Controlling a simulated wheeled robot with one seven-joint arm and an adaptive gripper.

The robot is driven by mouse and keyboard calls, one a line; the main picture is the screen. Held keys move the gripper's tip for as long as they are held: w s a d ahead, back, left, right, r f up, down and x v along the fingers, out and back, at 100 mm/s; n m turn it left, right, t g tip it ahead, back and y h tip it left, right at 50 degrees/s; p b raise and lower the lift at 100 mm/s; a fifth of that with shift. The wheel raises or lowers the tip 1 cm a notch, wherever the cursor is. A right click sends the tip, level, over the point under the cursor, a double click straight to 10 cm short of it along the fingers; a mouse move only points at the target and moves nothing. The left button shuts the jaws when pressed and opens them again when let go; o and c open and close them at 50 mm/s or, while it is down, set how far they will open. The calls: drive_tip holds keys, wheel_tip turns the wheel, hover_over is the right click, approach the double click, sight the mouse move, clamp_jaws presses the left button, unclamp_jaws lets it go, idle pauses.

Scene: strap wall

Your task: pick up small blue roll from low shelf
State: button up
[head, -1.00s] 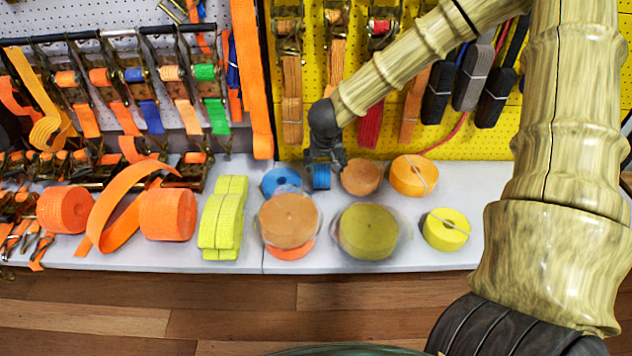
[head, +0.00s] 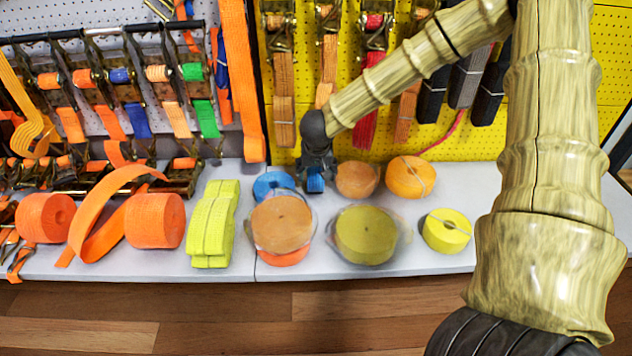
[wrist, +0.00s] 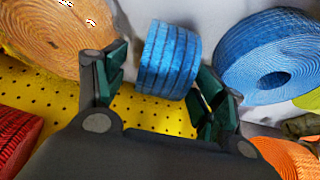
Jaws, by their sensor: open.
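The small blue roll (head: 315,184) stands on the white low shelf (head: 470,190), near the yellow pegboard. In the head view my gripper (head: 316,168) is right above it and hides its upper part. In the wrist view the small blue roll (wrist: 168,62) is between the open green-padded fingers of my gripper (wrist: 160,75). The right finger is very close to the roll; I cannot tell if it touches. A gap shows on the left side.
A larger blue roll (head: 272,185) lies close by on the left, and a brown-orange roll (head: 357,179) close on the right. An orange roll (head: 282,222) and an olive roll (head: 364,235) stand in front. Straps hang on the yellow pegboard (head: 560,90) behind.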

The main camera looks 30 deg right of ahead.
sight(315, 176)
drive_tip(key=shift+w+b+x, duration=0.2)
drive_tip(key=shift+b+x, duration=1.5)
drive_tip(key=shift+x, duration=0.55)
drive_tip(key=shift+r, duration=0.2)
drive_tip(key=shift+c, duration=0.4)
drive_tip(key=c, duration=1.1)
